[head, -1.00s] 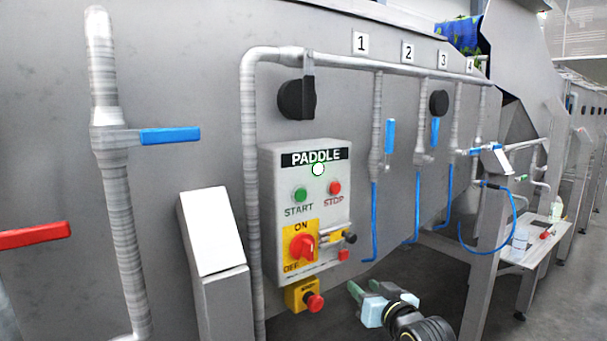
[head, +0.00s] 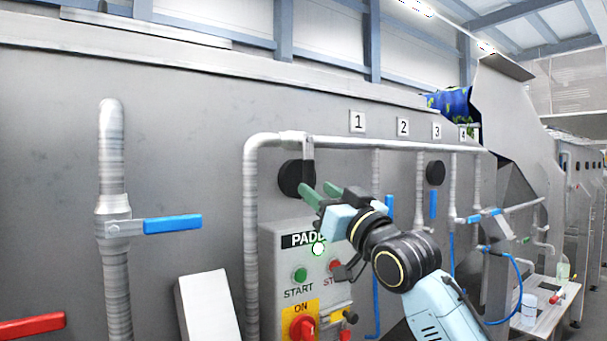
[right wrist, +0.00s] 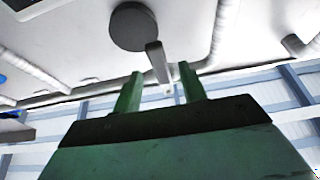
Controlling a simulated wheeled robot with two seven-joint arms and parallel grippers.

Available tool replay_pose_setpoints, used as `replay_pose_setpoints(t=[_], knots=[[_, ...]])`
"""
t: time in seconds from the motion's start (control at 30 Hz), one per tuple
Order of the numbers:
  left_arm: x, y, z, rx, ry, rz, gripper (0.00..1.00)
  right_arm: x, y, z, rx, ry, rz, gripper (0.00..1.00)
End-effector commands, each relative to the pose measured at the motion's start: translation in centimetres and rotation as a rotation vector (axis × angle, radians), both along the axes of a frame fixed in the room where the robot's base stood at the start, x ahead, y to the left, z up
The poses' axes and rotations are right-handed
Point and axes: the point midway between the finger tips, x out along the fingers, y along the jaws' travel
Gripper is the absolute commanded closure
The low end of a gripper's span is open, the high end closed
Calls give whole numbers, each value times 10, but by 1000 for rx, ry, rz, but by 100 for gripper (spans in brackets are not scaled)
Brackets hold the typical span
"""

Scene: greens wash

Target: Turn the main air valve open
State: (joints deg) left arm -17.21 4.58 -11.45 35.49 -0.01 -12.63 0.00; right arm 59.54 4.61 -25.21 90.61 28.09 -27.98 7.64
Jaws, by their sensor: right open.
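A grey lever (head: 308,160) hangs from the fitting on the horizontal pipe (head: 360,144), in front of a round black disc (head: 290,178). No label shows which handle is the main air valve. My right gripper (head: 320,191) has green fingers and is open just below the lever, above the paddle control box. In the right wrist view, the lever (right wrist: 157,62) points down toward the gap between the fingers (right wrist: 160,82), beside the black disc (right wrist: 133,26). I cannot tell whether they touch it. My left gripper is out of view.
The paddle box (head: 285,250) has start and stop buttons and a red switch below my right gripper. A blue lever (head: 172,224) sits crosswise on the left pipe. A red lever (head: 32,326) is at lower left. Blue hoses (head: 376,300) hang to the right.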

Motion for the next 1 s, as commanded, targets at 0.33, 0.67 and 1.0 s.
replay_pose_setpoints(t=[0.33, 0.67, 1.0], knots=[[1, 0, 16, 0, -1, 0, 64, 37, 27, 21, -1, 1, 1, 58], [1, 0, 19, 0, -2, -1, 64, 47, 35, 24, -1, -1, 0, 58], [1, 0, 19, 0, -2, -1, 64, 47, 35, 24, -1, -1, 0, 75]])
